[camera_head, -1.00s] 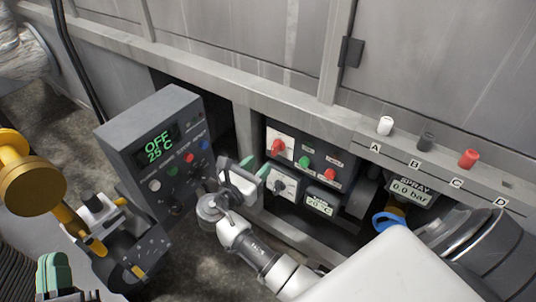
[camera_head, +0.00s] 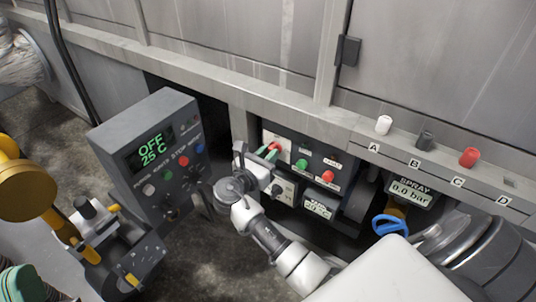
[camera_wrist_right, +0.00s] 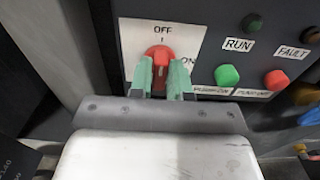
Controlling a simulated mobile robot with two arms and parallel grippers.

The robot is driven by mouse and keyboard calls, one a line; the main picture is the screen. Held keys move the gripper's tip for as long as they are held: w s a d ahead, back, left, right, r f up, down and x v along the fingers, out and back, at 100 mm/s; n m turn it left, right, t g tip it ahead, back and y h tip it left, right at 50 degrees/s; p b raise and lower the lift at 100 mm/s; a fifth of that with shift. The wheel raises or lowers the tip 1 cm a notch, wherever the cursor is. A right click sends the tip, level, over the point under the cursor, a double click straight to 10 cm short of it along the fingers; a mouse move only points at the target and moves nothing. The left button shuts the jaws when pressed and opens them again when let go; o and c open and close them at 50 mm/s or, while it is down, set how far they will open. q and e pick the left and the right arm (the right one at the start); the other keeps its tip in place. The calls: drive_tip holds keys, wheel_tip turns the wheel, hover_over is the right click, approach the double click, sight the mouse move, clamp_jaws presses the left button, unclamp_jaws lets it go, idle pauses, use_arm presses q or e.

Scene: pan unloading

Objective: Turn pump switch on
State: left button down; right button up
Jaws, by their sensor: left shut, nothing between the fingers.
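The pump switch is a red rotary knob (camera_wrist_right: 160,53) on a white plate with OFF above it and ON at its right. In the right wrist view it looks upright, towards OFF. My right gripper (camera_wrist_right: 162,78) has its two green fingertips on either side of the knob's lower part. Little or no gap shows; whether they press on it is unclear. In the head view my right gripper (camera_head: 267,153) is at the panel's upper left and mostly hides the knob. My left gripper (camera_head: 16,282) is shut and empty at the lower left edge, away from the panel.
Right of the knob are a green button (camera_wrist_right: 227,75) and a red button (camera_wrist_right: 275,80). A grey control box (camera_head: 150,150) reading OFF, 25 C stands to the left. A SPRAY display (camera_head: 412,190) reads 0.0 bar, near a blue handle (camera_head: 390,225).

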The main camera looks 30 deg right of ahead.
clamp_jaws()
